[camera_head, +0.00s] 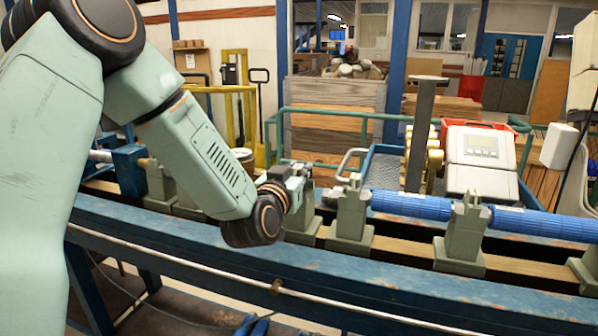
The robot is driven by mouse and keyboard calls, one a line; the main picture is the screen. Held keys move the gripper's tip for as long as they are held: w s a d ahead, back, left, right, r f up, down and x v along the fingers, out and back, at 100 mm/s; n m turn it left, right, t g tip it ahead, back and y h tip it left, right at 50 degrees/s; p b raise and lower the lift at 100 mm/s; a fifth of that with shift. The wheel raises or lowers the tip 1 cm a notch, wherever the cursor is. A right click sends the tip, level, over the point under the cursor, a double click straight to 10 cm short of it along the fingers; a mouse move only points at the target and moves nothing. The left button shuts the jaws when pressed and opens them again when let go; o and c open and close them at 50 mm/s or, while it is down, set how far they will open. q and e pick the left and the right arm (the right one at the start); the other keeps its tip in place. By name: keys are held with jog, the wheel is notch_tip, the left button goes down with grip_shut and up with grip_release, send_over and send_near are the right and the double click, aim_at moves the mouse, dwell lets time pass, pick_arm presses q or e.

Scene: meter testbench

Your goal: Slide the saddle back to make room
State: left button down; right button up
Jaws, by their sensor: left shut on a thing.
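The test bench (330,275) is a long blue rail crossing the view. Several grey-green saddles stand along it. My left arm comes in from the left, and my left gripper (292,178) is shut on the top of one saddle (303,220). The wrist hides part of this saddle's left side. A second saddle (350,220) stands just to its right, a narrow gap apart. A third saddle (464,235) is farther right. A blue ribbed pipe (412,205) lies across the second and third saddles. My right gripper is out of view.
Another saddle (160,185) stands left, partly behind my arm. A meter box with a display (481,150) stands behind the bench, with a grey post (420,135) and a green railing (335,115) nearby. A yellow lift truck (240,100) is farther back.

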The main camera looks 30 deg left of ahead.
pick_arm(q)
jog(key=c, duration=1.1)
grip_release()
jog(key=shift+w+d, duration=0.1)
jog(key=v, duration=0.7)
jog(key=shift+s, duration=0.25)
jog(key=shift+d, duration=0.1)
